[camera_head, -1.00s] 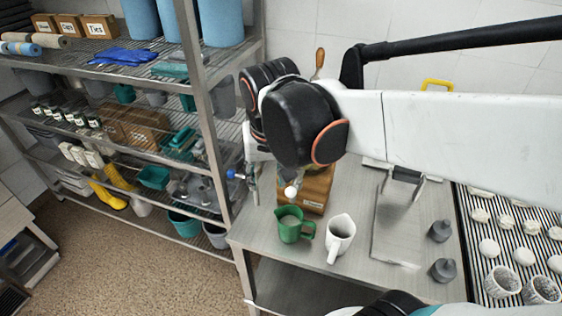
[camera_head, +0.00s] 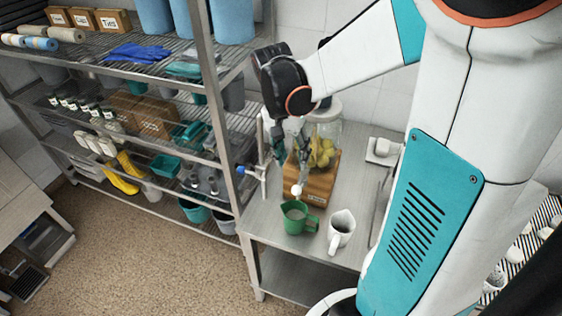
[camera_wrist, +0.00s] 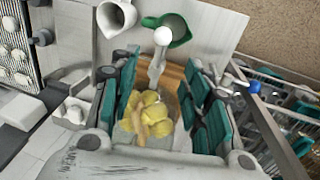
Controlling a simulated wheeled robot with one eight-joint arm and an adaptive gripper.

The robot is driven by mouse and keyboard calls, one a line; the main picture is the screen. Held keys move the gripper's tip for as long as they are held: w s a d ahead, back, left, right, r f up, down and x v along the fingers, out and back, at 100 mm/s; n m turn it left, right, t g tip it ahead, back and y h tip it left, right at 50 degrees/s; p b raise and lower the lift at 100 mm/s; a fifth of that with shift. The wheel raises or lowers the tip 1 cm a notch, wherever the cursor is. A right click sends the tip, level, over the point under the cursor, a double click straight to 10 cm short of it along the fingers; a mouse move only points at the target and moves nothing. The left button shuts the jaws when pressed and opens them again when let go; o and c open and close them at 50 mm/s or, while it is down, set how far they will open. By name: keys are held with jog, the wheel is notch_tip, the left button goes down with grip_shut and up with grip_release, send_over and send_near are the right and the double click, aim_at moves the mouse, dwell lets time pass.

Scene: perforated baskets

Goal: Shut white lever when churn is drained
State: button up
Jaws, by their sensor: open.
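The white lever is a grey arm with a white ball end (camera_head: 296,189), at the front of a clear jar of yellow fruit (camera_head: 322,150), apparently the churn, on a wooden stand (camera_head: 318,186). In the wrist view the ball (camera_wrist: 162,36) is just beyond my fingertips, with the lever's arm between them. A green jug (camera_head: 297,221) stands below the ball; its inside looks pale. I cannot tell whether anything flows. My gripper (camera_head: 290,148) is open around the front of the jar, its teal-padded fingers on either side in the wrist view (camera_wrist: 163,64).
A white jug (camera_head: 341,229) stands right of the green one. A blue-knobbed fitting (camera_head: 243,170) on a metal post is left of the stand. A wire shelf rack (camera_head: 217,110) is close on the left. My arm covers much of the table's right side.

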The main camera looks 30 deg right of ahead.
aim_at(298, 184)
jog(key=f, duration=0.3)
jog(key=s+f+b, duration=0.1)
jog(key=f, duration=0.2)
jog(key=d+f, duration=0.1)
jog(key=f, duration=0.2)
jog(key=shift+s+d+f, duration=0.1)
jog(key=shift+s+f, duration=0.2)
jog(key=shift+f, duration=0.05)
grip_shut()
